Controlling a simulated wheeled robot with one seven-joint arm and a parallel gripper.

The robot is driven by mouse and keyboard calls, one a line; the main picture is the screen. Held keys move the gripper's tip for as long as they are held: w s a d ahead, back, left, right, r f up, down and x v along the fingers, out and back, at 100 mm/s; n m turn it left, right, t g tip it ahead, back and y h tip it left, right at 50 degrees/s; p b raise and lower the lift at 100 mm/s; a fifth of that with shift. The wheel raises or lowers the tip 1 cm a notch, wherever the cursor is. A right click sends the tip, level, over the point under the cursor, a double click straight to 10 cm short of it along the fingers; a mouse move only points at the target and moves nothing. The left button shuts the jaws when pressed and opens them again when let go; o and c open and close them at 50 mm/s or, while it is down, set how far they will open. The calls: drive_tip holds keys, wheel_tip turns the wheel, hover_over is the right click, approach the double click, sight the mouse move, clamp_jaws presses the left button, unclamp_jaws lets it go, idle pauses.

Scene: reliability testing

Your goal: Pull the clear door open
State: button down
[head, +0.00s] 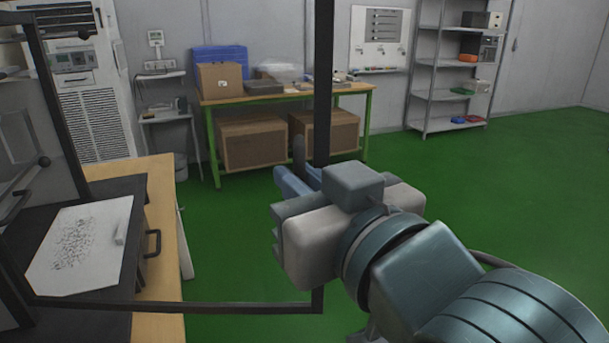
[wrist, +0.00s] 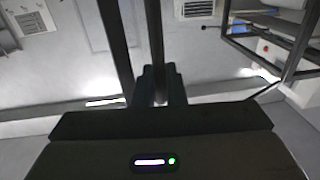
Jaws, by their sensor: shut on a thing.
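The clear door is a see-through pane in a black frame (head: 322,90). In the head view it stands swung out from the dark box at left, its bottom bar (head: 220,307) reaching across to the upright edge. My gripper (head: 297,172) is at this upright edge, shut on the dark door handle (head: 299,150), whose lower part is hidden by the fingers. In the wrist view my gripper (wrist: 160,85) has its fingers closed around the handle bar (wrist: 154,40), beside the door's frame bar (wrist: 115,50).
The box stands on a wooden table (head: 165,220) at left, with a speckled white sheet (head: 80,245) inside. A green-legged workbench (head: 290,95) with cartons and a grey shelf rack (head: 440,92) are at the back. The green floor (head: 520,190) at right is clear.

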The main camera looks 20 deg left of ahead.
drive_tip(key=shift+s+a+r, duration=0.1)
drive_tip(key=shift+s+r, duration=0.1)
drive_tip(key=shift+r, duration=0.1)
drive_tip(key=c, duration=1.7)
unclamp_jaws()
drive_tip(key=shift+o, duration=0.3)
drive_tip(key=shift+a+f, duration=0.1)
drive_tip(key=shift+a, duration=0.05)
drive_tip(key=shift+f, duration=0.1)
drive_tip(key=v, duration=1.4)
drive_tip(key=shift+w, duration=0.15)
